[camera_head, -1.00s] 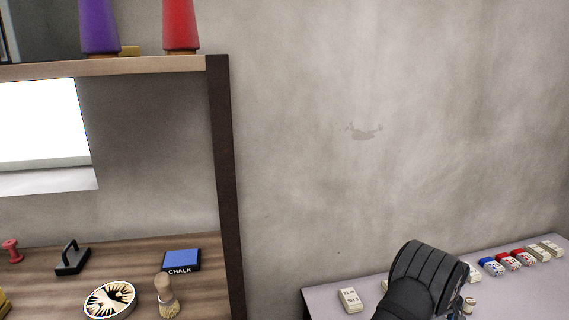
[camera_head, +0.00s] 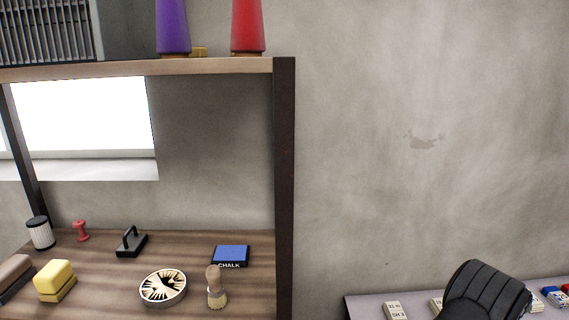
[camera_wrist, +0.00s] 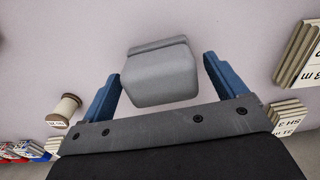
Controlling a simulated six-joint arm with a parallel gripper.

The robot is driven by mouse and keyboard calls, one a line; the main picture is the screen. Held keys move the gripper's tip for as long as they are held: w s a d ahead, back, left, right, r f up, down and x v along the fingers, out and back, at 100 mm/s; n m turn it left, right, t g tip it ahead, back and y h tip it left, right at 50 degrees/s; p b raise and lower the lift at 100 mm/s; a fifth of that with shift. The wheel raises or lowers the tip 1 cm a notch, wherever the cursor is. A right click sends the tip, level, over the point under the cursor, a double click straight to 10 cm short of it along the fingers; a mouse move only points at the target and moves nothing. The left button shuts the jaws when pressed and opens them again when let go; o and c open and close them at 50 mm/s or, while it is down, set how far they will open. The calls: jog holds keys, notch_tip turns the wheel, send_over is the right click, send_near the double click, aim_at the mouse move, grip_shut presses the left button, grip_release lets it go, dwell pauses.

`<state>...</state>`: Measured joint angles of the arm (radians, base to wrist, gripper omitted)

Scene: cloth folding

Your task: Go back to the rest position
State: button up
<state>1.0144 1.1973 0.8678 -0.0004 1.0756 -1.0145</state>
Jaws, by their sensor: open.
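My gripper (camera_wrist: 160,85) shows in the wrist view with its two blue fingers spread apart. A grey block-like object (camera_wrist: 160,75) appears between and beyond the fingers, with a gap visible on each side of it. I cannot tell how far below the fingers it is. In the head view my dark arm (camera_head: 482,292) is at the lower right, and its fingers are out of sight there. No cloth can be made out with certainty.
The pale table (camera_head: 365,308) holds small labelled packs (camera_head: 396,310); a wooden spool (camera_wrist: 64,110) and stacked labelled packs (camera_wrist: 299,55) flank my gripper. A wooden shelf (camera_head: 110,290) on the left holds a blue chalk box (camera_head: 231,254), a brush (camera_head: 215,290) and a yellow block (camera_head: 55,280).

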notch_tip(320, 180, down, 2)
jog(key=shift+f, duration=0.1)
notch_tip(320, 180, up, 12)
jog(key=shift+f, duration=0.2)
notch_tip(320, 180, down, 12)
jog(key=shift+f, duration=0.15)
jog(key=r, duration=0.5)
jog(key=shift+s, duration=0.2)
jog(key=s+r, duration=0.7)
jog(key=s, duration=0.5)
jog(key=w+a+r+n, duration=0.1)
jog(key=w+a+r, duration=0.25)
jog(key=a, duration=0.35)
jog(key=w+a+r+n, duration=0.1)
jog(key=w+a+r, duration=0.1)
jog(key=w+a, duration=0.35)
jog(key=w+a+r+n, duration=0.1)
jog(key=w+a+r, duration=0.1)
jog(key=a, duration=0.7)
jog(key=s+a+r+n, duration=0.1)
jog(key=s+a, duration=0.1)
jog(key=a, duration=1.1)
jog(key=s+a+r+n, duration=0.2)
jog(key=s+a, duration=0.1)
jog(key=a, duration=1)
jog(key=shift+a+r, duration=0.15)
